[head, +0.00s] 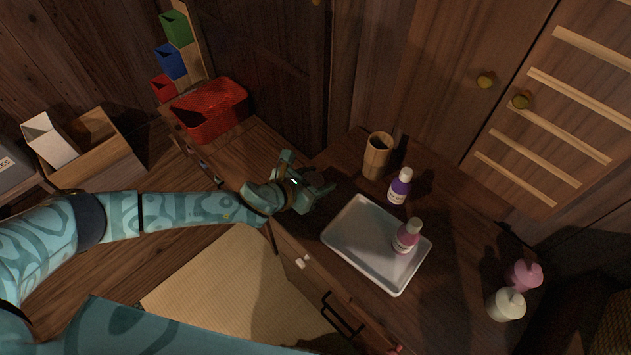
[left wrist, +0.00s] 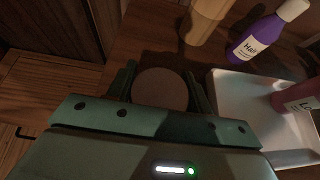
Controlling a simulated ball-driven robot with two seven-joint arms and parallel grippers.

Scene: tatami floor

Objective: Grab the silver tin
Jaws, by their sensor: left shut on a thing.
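My left gripper (head: 318,190) reaches over the left part of the wooden cabinet top, beside the white tray. In the left wrist view its two fingers (left wrist: 160,90) are closed on the sides of a round, flat-topped thing, the tin (left wrist: 160,87). Its top looks dull brown in this dim light, and its lower part is hidden by the gripper. In the head view the tin is mostly hidden by the gripper. I cannot tell whether it still touches the cabinet top. My right gripper is not in view.
The white tray (head: 347,253) holds a pink bottle (head: 406,238). Behind it stand a purple bottle (head: 399,188) and a wooden cup (head: 376,158). Pink (head: 524,275) and cream (head: 506,304) containers stand at the right end. A red basket (head: 212,112) is at the back left.

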